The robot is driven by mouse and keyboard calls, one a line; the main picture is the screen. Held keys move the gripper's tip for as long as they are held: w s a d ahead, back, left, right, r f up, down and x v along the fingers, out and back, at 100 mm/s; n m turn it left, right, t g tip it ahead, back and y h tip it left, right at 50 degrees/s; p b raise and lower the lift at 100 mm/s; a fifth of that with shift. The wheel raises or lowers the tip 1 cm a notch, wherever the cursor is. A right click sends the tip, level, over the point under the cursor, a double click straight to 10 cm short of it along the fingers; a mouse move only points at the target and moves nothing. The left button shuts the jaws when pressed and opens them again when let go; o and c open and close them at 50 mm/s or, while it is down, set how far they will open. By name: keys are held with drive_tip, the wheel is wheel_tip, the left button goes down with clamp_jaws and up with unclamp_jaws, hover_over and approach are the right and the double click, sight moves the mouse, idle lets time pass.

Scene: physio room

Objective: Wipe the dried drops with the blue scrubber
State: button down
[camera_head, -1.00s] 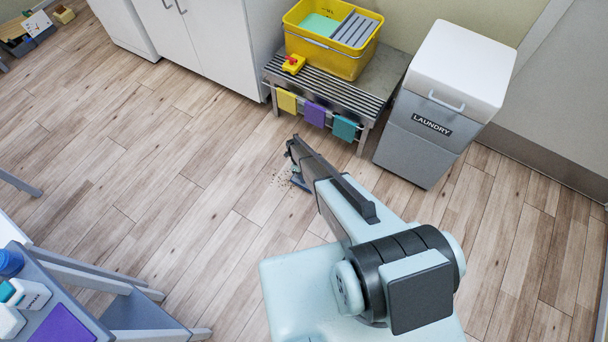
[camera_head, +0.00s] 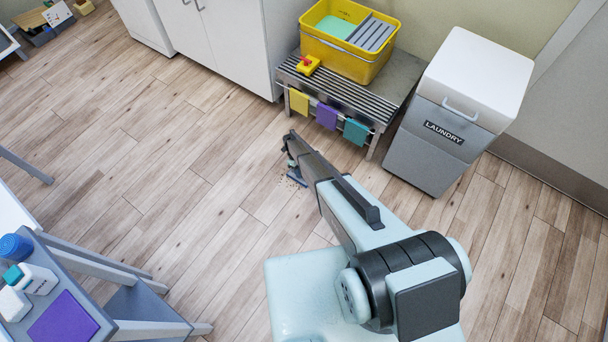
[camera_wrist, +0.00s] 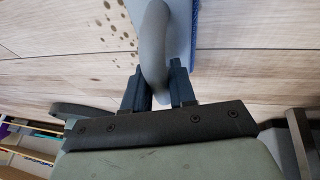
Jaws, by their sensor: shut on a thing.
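My gripper (camera_wrist: 158,86) is shut on the grey handle of the blue scrubber (camera_wrist: 154,45). The scrubber's flat grey body with a blue edge lies beyond the fingers in the wrist view. In the head view my gripper (camera_head: 290,158) is low over the floor, and a small part of the scrubber (camera_head: 298,184) shows below it. The dried drops (camera_wrist: 107,22) are dark brown spots on the wood floor, left of the scrubber in the wrist view. In the head view some drops (camera_head: 284,180) show beside the scrubber; my arm may hide others.
A slatted metal bench (camera_head: 384,103) holds a yellow tub (camera_head: 345,62) and a yellow object with a red top (camera_head: 308,65). A laundry bin (camera_head: 440,135) stands right of it. A grey cart (camera_head: 85,292) with bottles is at lower left. Floor left of the drops is clear.

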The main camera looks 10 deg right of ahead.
drive_tip(key=shift+w+a, duration=4.6)
drive_tip(key=shift+a, duration=0.05)
drive_tip(key=shift+s+a, duration=0.25)
drive_tip(key=shift+s, duration=0.25)
drive_tip(key=shift+s+a, duration=0.5)
drive_tip(key=shift+s+d, duration=0.1)
drive_tip(key=shift+s, duration=0.5)
drive_tip(key=shift+s+d, duration=6.9)
drive_tip(key=shift+s, duration=0.25)
drive_tip(key=shift+s+a, duration=0.95)
drive_tip(key=shift+a, duration=0.2)
drive_tip(key=shift+w+a, duration=0.75)
drive_tip(key=shift+w, duration=0.25)
drive_tip(key=shift+w+a, duration=6.4)
drive_tip(key=shift+a, duration=0.05)
wheel_tip(320, 180, up, 3)
drive_tip(key=shift+s+f, duration=0.15)
drive_tip(key=shift+f, duration=0.05)
drive_tip(key=shift+r, duration=2.8)
